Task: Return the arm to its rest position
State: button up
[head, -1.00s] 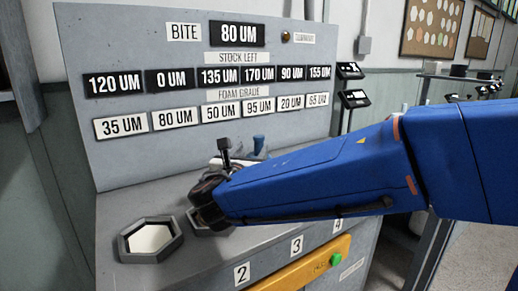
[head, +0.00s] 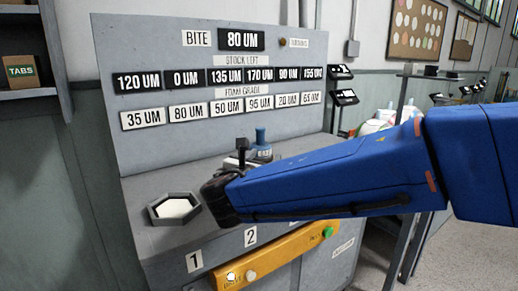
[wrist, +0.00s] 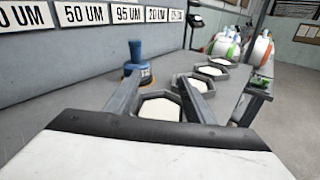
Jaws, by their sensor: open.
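My blue arm (head: 330,178) reaches from the right across the grey bench of the press panel. Its dark wrist end is above the bench, to the right of a hexagonal tray (head: 174,208) with a white pad. In the wrist view my gripper (wrist: 160,92) has its two grey fingers apart, with nothing between them. A hexagonal tray with a white pad (wrist: 160,108) shows beyond and below the fingers. A blue-topped stamp (wrist: 137,58) stands beside the left finger; whether they touch I cannot tell. The stamp also shows behind my wrist in the head view (head: 261,142).
The upright panel (head: 150,150) with number plates stands behind the bench. More hexagonal trays (wrist: 208,71) run along the bench in the wrist view. A yellow bar (head: 275,258) with a green button is on the front. White bottles (head: 375,125) stand to the right.

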jog(key=s+d+f+m+g+h, duration=0.1)
jog(key=s+d+f+m+g, duration=0.3)
jog(key=d, duration=0.5)
jog(key=s+d+f+m+g, duration=0.2)
jog(key=s+d+f+m, duration=0.15)
jog(key=d+m, duration=0.4)
jog(key=s+d+f+m+g+h, duration=0.1)
jog(key=s+d+f+m+g, duration=0.3)
jog(key=d, duration=0.6)
jog(key=s+f+m+y, duration=0.3)
jog(key=s+f+m, duration=0.1)
jog(key=s+m, duration=0.4)
jog(key=s+d+f+m+g+y, duration=0.1)
jog(key=s+f+m+y, duration=0.2)
jog(key=s+m, duration=0.5)
jog(key=s+f, duration=0.1)
jog(key=s, duration=0.1)
jog(key=shift+s+f+g+y, duration=0.2)
jog(key=shift+s+g+y, duration=0.1)
jog(key=shift+c, duration=0.7)
